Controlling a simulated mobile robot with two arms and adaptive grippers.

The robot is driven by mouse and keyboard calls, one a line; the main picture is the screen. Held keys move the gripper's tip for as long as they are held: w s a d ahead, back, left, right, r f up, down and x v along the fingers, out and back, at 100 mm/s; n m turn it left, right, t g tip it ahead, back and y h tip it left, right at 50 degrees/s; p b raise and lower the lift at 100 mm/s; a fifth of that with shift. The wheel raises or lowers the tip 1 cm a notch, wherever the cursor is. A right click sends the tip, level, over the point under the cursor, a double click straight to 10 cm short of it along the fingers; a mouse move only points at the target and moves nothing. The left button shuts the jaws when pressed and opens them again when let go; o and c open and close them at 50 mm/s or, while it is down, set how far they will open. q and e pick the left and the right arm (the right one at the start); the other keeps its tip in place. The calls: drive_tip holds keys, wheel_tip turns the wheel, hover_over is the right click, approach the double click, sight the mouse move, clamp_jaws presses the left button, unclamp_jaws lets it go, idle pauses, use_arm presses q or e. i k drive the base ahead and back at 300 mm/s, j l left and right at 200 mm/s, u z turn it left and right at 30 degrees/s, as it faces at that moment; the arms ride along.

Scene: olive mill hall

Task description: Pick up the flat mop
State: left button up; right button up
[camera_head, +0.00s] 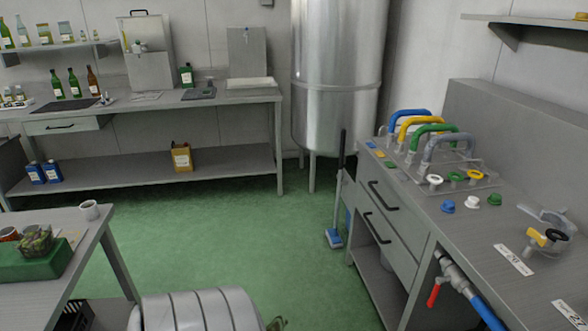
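The flat mop (334,238) stands upright on the green floor, leaning close to the left end of the right-hand workbench. Its head is small, flat and blue with a pale edge. Its dark, thin handle (342,155) rises in front of the steel tank, with the top near the level of the bench's coloured hoses. Neither of my grippers is in view.
The right workbench (415,215) has drawers and a red-handled valve (434,294) at its front. A steel tank (338,80) stands behind the mop. A ribbed metal drum (195,312) is at the bottom, a table (85,250) at left. Green floor (230,220) between is clear.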

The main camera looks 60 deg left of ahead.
sight(333, 237)
drive_tip(key=u, duration=1.75)
drive_tip(key=i+j+u, duration=0.4)
drive_tip(key=i, duration=0.55)
drive_tip(key=i+u, duration=0.4)
drive_tip(key=i, duration=0.6)
drive_tip(key=i+j+z, duration=0.1)
drive_tip(key=i+z, duration=0.35)
drive_tip(key=i+j+z, duration=0.8)
drive_tip(key=z, duration=0.15)
drive_tip(key=i+j+z, duration=0.3)
drive_tip(key=j+z, duration=0.3)
drive_tip(key=i+j+z, duration=0.25)
drive_tip(key=j+z, duration=0.3)
drive_tip(key=k, duration=0.4)
